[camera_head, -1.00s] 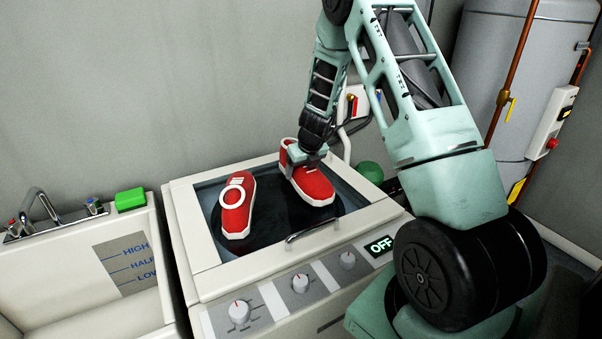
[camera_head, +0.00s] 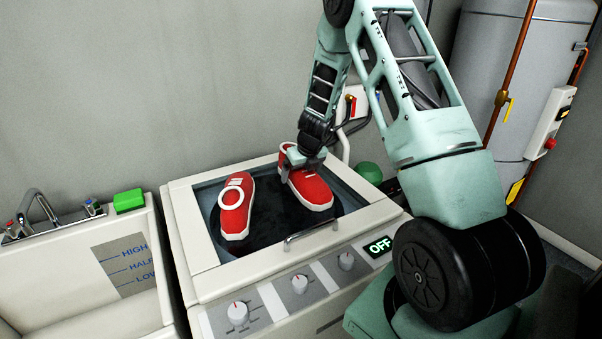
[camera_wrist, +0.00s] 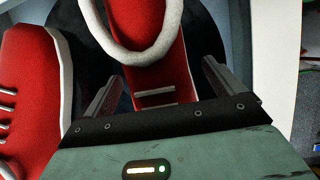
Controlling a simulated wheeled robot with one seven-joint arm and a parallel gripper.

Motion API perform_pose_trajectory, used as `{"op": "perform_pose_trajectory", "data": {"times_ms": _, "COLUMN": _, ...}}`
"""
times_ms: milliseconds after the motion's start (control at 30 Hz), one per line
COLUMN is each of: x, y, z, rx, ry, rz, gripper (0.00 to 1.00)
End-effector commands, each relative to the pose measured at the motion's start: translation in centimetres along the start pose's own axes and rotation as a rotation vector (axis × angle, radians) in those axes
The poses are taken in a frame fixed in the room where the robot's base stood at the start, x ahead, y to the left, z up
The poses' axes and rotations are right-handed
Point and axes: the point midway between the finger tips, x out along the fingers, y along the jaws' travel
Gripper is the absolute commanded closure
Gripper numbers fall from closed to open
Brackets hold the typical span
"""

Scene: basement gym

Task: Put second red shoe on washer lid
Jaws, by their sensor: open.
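The second red shoe (camera_head: 309,189) has a white sole and lies at the right on the washer's dark see-through lid (camera_head: 272,214). The other red shoe (camera_head: 236,218), with a white ring-shaped collar, lies to its left, apart from it. In the wrist view the open fingers (camera_wrist: 160,90) stand either side of a red shoe (camera_wrist: 150,75) with a white collar, with gaps visible. Another red shoe (camera_wrist: 28,100) shows at the left.
A white sink (camera_head: 90,270) with a tap and a green block (camera_head: 130,200) stands left of the washer. A lid handle (camera_head: 312,234) and control knobs (camera_head: 300,284) are at the washer's front. The wall is close behind; a grey tank (camera_head: 520,70) stands back right.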

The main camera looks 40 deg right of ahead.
Motion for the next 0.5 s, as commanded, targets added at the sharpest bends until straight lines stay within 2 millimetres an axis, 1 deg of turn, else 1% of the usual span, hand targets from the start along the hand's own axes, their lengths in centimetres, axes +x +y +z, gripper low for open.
{"op": "perform_pose_trajectory", "data": {"times_ms": 167, "x": -3.3, "y": 0.1, "z": 0.1, "rx": -0.003, "ry": -0.005, "rz": 0.000, "gripper": 0.06}}
{"op": "perform_pose_trajectory", "data": {"times_ms": 300, "x": -6.4, "y": 0.1, "z": 0.1, "rx": -0.003, "ry": -0.004, "rz": 0.000, "gripper": 0.06}}
{"op": "perform_pose_trajectory", "data": {"times_ms": 400, "x": -8.4, "y": 0.1, "z": 0.1, "rx": -0.002, "ry": -0.004, "rz": 0.000, "gripper": 0.06}}
{"op": "perform_pose_trajectory", "data": {"times_ms": 500, "x": -9.9, "y": 0.1, "z": 0.1, "rx": -0.003, "ry": -0.004, "rz": 0.000, "gripper": 0.06}}
